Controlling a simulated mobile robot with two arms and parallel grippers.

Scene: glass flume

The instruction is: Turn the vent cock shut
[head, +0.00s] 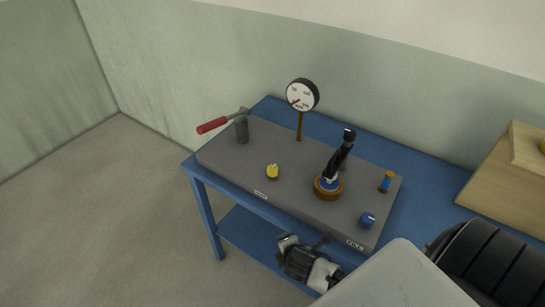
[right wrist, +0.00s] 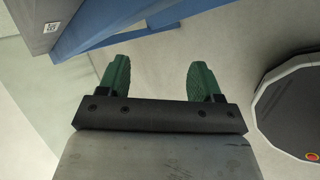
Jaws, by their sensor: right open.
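A dark grey slab (head: 305,205) lies on a blue bench and carries several fittings. None is clearly marked as the vent cock. A yellow knob (head: 272,172) stands near the front middle, and a blue knob (head: 367,220) is at the front right corner. A red-handled lever (head: 212,125) sits on a dark post at the left end, its handle pointing left. My right gripper (right wrist: 160,78) has green fingers spread apart with nothing between them. It is off the slab, with floor and bench frame beyond it. My left gripper is not in view.
A round gauge (head: 301,95) stands on a post at the back. A tall black handle (head: 340,157) rises from a brown round base. A small blue-and-orange cylinder (head: 387,182) is at the right. A wooden box (head: 508,180) stands at the far right. Floor at left is clear.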

